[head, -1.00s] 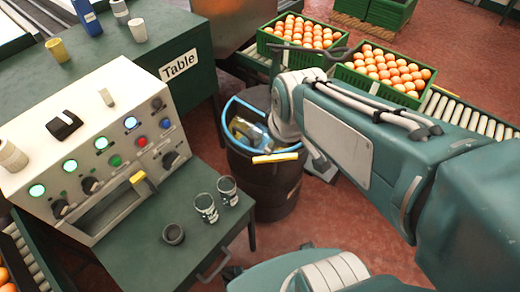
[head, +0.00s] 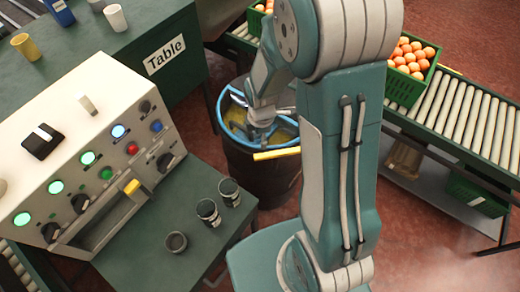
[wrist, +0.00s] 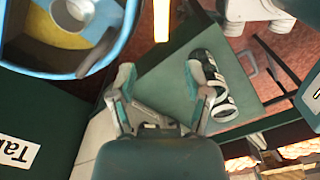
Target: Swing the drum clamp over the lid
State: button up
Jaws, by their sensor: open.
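The dark drum (head: 257,178) stands on the floor right of the small green table. A blue ring (head: 224,97) runs around its top, and a yellow bar (head: 277,154) sticks out at its front edge. Inside the ring are yellow and grey surfaces; I cannot tell whether they are a lid. In the wrist view the blue ring (wrist: 118,48) is at upper left and the yellow bar (wrist: 161,20) is at top. My gripper (wrist: 159,78) is open and empty, with the bar beyond its fingertips. In the head view my arm partly hides the drum top.
A control box (head: 85,150) with lit buttons stands left. Several dark cups (head: 208,212) sit on the small green table (head: 178,190) beside the drum. A roller conveyor (head: 465,115) with a green crate of oranges (head: 408,88) runs behind at right.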

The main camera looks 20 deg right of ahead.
aim_at(261, 155)
notch_tip(261, 155, down, 10)
jog(key=shift+f, duration=0.1)
dwell(0.4)
grip_shut()
